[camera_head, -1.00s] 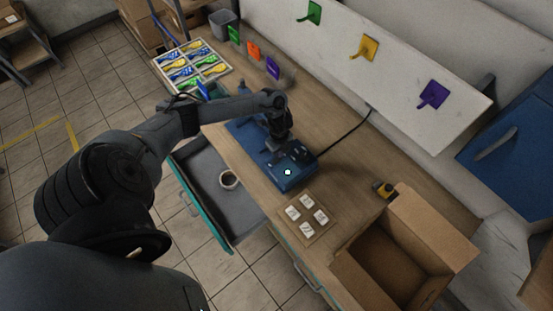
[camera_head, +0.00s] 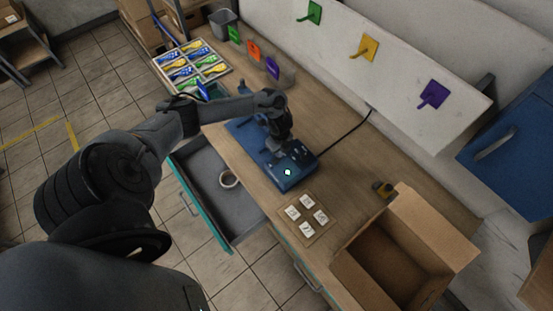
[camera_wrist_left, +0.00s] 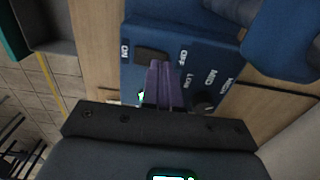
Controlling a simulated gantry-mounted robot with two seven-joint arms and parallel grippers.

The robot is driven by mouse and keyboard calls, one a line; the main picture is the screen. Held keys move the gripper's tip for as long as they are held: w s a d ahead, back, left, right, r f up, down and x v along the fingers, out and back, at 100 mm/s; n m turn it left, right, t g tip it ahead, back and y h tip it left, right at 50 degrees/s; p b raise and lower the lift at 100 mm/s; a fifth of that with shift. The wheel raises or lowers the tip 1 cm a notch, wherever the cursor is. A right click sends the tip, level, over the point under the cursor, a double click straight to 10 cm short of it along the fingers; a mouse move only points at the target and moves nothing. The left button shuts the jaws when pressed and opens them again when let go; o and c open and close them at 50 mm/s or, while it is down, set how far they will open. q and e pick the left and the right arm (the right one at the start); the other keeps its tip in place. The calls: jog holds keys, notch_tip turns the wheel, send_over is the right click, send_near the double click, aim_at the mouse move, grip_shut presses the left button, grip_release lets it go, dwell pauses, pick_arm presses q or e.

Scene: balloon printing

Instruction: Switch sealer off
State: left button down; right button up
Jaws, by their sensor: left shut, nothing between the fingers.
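The blue sealer (camera_head: 292,178) stands on the wooden table near the middle of the head view. In the left wrist view its panel (camera_wrist_left: 195,65) shows the words ON, OFF, LOW and MED beside a dark rocker switch (camera_wrist_left: 150,54) and a dark knob (camera_wrist_left: 204,102). My left gripper (camera_wrist_left: 163,66) is shut and empty, its purple-looking fingers over the panel just below the switch, on the OFF side. I cannot tell whether they touch it. A small pale light (camera_head: 287,172) shows on the sealer. My right gripper is not in view.
A plate with white tiles (camera_head: 322,232) and an open cardboard box (camera_head: 448,235) stand to the right. A sorting tray (camera_head: 222,82) stands at the back left. A black cable (camera_head: 345,138) leaves the sealer.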

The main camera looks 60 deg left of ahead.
pick_arm(q)
jog(key=shift+f+b, duration=0.7)
jog(key=shift+f, duration=0.15)
dwell(0.3)
jog(key=shift+r, duration=0.15)
notch_tip(320, 180, up, 2)
jog(key=p, duration=0.2)
jog(key=shift+r+p, duration=0.2)
jog(key=shift+p, duration=0.2)
notch_tip(320, 180, up, 4)
jog(key=p, duration=0.4)
jog(key=shift+r, duration=0.2)
jog(key=shift+f, duration=0.1)
